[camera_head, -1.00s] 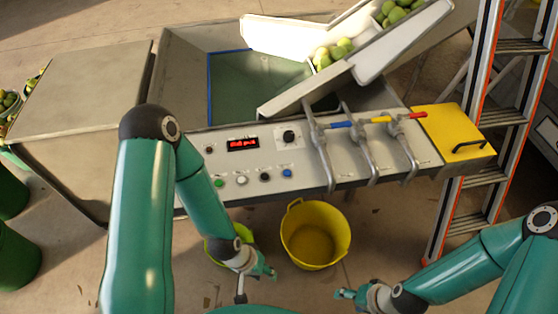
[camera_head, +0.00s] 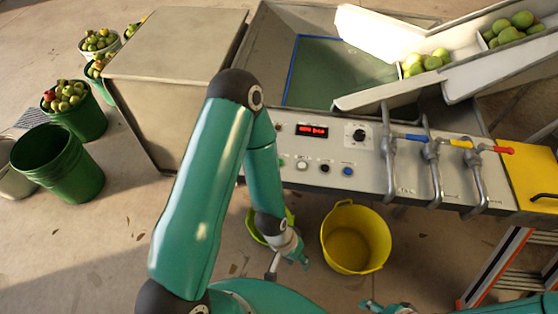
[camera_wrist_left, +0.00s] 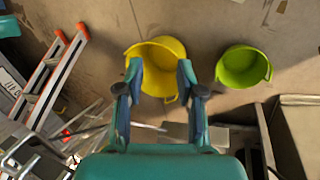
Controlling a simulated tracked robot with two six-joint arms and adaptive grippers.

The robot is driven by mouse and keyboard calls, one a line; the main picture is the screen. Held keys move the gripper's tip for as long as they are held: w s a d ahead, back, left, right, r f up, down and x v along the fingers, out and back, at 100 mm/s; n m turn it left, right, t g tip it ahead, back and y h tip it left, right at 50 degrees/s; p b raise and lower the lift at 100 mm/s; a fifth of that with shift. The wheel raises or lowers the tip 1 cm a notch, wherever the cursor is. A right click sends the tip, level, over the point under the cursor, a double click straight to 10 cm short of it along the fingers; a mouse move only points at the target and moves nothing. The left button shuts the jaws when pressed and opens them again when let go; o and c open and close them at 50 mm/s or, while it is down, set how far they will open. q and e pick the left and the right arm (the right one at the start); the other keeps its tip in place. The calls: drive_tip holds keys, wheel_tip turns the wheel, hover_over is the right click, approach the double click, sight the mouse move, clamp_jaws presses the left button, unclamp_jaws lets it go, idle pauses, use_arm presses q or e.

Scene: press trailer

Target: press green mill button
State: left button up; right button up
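The control panel (camera_head: 385,150) of the press has a row of small buttons on its left part. The green button (camera_head: 281,161) is at the left end of that row, right beside my left arm's forearm. A white button (camera_head: 302,166), a black one (camera_head: 325,167) and a blue one (camera_head: 347,171) follow to its right. My left gripper (camera_head: 288,264) hangs below and in front of the panel, apart from the buttons. In the left wrist view its two fingers (camera_wrist_left: 160,75) are spread and empty, above the floor. My right gripper (camera_head: 376,305) shows only partly at the bottom edge.
A yellow bucket (camera_head: 355,238) and a lime bucket (camera_head: 260,225) stand on the floor below the panel; the lime one is partly hidden by my arm. Valve handles (camera_head: 432,165) jut from the panel's right part. A ladder (camera_head: 500,265) stands at the right.

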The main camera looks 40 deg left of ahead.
use_arm(q)
clamp_jaws()
idle(1.1)
